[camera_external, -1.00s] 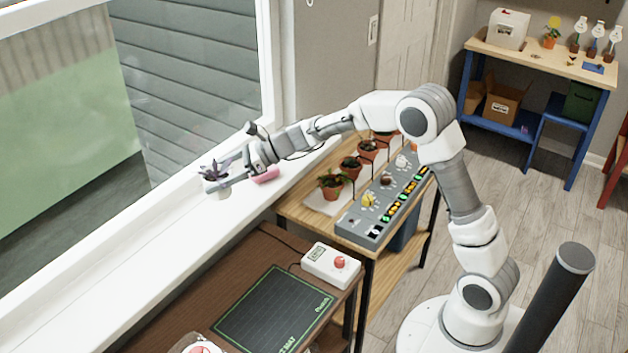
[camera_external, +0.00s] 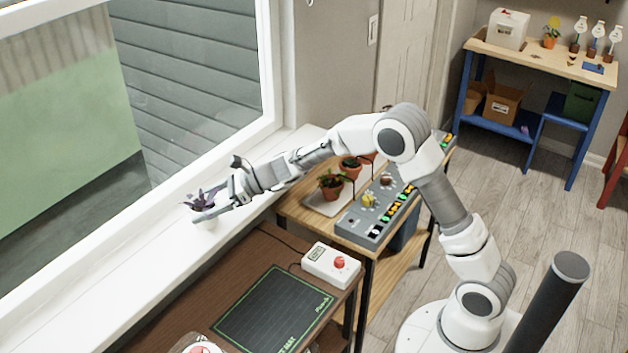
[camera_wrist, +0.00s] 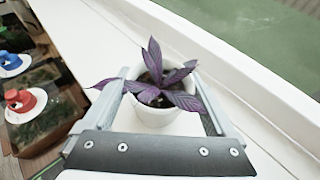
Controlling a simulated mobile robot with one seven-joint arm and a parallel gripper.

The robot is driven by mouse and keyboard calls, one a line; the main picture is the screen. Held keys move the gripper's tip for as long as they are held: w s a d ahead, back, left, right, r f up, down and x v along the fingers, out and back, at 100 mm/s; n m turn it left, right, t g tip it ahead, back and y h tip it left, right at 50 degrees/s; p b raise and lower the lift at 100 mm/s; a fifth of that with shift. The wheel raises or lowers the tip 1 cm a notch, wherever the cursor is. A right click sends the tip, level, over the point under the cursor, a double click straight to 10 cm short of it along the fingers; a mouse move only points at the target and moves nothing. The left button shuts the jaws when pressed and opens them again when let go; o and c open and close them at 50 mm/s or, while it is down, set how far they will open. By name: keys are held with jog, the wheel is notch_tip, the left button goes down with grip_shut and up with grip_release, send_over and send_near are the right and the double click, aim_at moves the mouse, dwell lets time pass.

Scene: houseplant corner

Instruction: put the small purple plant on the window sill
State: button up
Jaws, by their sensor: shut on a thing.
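The small purple plant (camera_external: 192,203) in a white pot is at the window sill (camera_external: 90,295). In the wrist view the purple leaves (camera_wrist: 160,92) spread over dark soil, and the white pot (camera_wrist: 150,117) is between my fingers. My gripper (camera_external: 213,207) is shut on the pot, one finger on each side; it also shows in the wrist view (camera_wrist: 157,78). The white sill (camera_wrist: 185,28) runs behind and beside the pot. The pot is over the sill; I cannot tell whether its base touches it.
A brown table with a dark cutting mat (camera_external: 272,308) and a white box with a red button (camera_external: 331,264) stands in front of the sill. A bench with potted plants (camera_external: 331,185) and a grey strip (camera_external: 375,215) is to the right. The sill's near-left stretch is clear.

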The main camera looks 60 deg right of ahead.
jog(key=o, duration=1.3)
jog(key=shift+f, duration=0.1)
